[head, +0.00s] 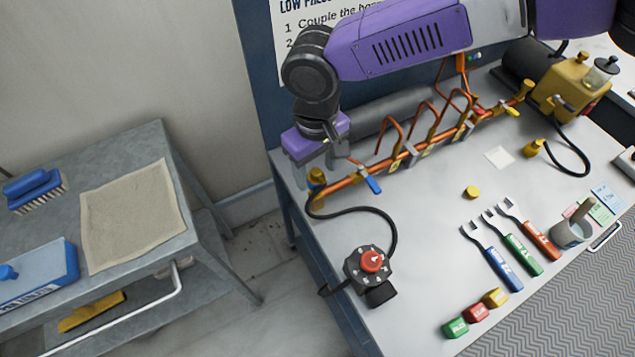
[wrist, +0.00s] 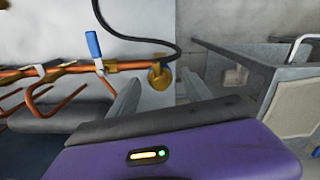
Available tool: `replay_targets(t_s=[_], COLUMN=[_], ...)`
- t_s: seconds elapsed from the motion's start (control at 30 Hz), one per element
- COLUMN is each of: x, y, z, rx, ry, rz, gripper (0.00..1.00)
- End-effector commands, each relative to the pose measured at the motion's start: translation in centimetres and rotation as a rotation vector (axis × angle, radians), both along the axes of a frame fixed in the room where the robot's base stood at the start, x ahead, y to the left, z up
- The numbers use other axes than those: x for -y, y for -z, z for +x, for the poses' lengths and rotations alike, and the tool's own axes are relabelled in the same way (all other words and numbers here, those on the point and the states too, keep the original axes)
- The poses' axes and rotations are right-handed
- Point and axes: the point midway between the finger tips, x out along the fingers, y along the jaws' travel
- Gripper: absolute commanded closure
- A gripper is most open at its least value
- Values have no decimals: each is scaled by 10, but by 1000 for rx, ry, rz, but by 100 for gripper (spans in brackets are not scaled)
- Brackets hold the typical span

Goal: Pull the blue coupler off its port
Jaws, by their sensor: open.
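My gripper (head: 316,172) is open above the left end of the copper manifold pipe (head: 345,184). In the wrist view, its two grey fingers (wrist: 162,78) are apart, and a brass end fitting (wrist: 158,80) shows between and beyond their tips. This fitting also shows below the fingers in the head view (head: 317,181); I cannot tell whether they touch it. A black hose (head: 385,212) runs from this end of the pipe.
A black device with a red knob (head: 371,261) sits at the bench's front left. Blue, green and orange forked tools (head: 515,245) lie to the right. A separate grey table (head: 150,225) stands left, across a gap.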

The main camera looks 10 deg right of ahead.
Motion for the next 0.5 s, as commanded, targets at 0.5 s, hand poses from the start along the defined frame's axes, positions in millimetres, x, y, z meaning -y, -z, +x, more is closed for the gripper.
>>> replay_targets(t_s=[0.5], x=[0], y=[22], z=[1], rx=[2], ry=[1], rz=[1], gripper=[43])
